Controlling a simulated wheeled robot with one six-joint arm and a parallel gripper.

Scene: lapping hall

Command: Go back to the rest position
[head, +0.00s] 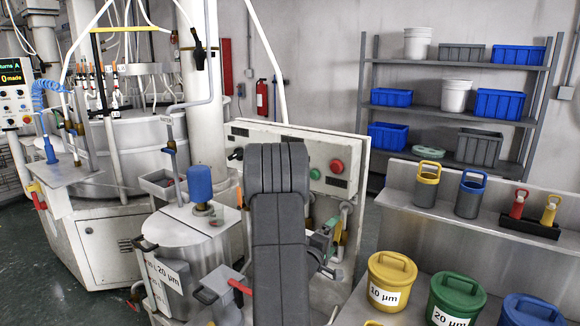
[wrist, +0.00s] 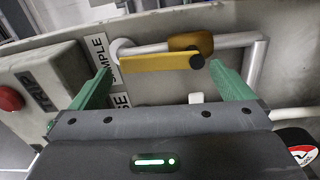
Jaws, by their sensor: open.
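My gripper (wrist: 161,72) is open in the wrist view, its two green fingers apart. A yellow lever handle (wrist: 155,62) with a dark round knob at its right end shows between and beyond the fingertips. I see a gap on each side, and nothing is held. The handle lies across a grey pipe (wrist: 232,40) on a pale panel.
The pale control panel (head: 350,160) with a red button (head: 336,166) stands close behind my arm. A bench with a yellow bucket (head: 388,290) and a green bucket (head: 455,300) is at the right. A drum (head: 185,250) with a blue-topped fitting stands left.

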